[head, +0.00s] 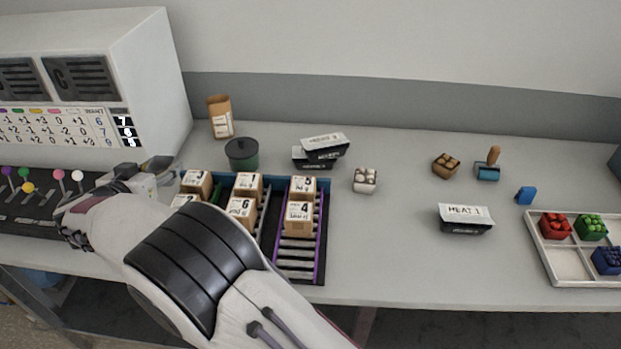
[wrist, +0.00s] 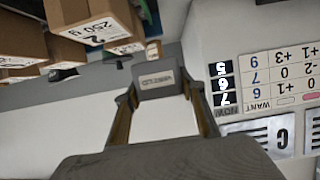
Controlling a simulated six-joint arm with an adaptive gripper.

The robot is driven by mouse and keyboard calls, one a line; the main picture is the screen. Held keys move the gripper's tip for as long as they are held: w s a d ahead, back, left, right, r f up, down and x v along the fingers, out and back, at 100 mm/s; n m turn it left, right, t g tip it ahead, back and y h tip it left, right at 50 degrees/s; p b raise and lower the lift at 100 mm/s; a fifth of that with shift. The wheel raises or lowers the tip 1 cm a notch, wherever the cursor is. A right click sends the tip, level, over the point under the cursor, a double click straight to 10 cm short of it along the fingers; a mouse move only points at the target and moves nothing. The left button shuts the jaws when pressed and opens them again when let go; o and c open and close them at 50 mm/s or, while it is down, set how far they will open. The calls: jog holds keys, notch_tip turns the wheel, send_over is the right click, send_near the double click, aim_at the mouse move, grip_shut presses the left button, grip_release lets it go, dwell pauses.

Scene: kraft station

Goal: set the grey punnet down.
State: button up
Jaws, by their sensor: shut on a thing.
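My gripper (head: 152,172) is at the left in the head view, raised beside the left end of the dark rack and in front of the white cabinet. In the wrist view its two fingers (wrist: 160,100) are shut on a grey block-like thing with a small label, which I take to be the grey punnet (wrist: 155,76). The punnet sits between the fingertips. In the head view my wrist and gripper largely hide it, and its contents cannot be seen.
The dark rack (head: 318,262) holds several numbered boxes. The white cabinet (head: 150,75) is close. A white compartment tray (head: 570,265) is at right. The middle counter has free room.

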jog(key=w+d+r+m+h, duration=0.15)
jog(key=w+d, duration=0.35)
jog(key=d, duration=0.5)
jog(key=w+d+m+g+h, duration=0.1)
jog(key=w+d+m+h, duration=0.1)
jog(key=w+d, duration=0.65)
jog(key=w+d+m+h, duration=0.1)
jog(key=w+d+h, duration=0.1)
jog(key=d, duration=1.1)
jog(key=s+d+f+m+g+h, duration=0.1)
jog(key=d+m+h, duration=0.1)
jog(key=d, duration=1.1)
jog(key=s+d+f+m+g+h, duration=0.1)
jog(key=d+f+m+g+h, duration=0.1)
jog(key=d, duration=1.2)
jog(key=shift+s+d, duration=0.25)
jog(key=shift+f, duration=3.15)
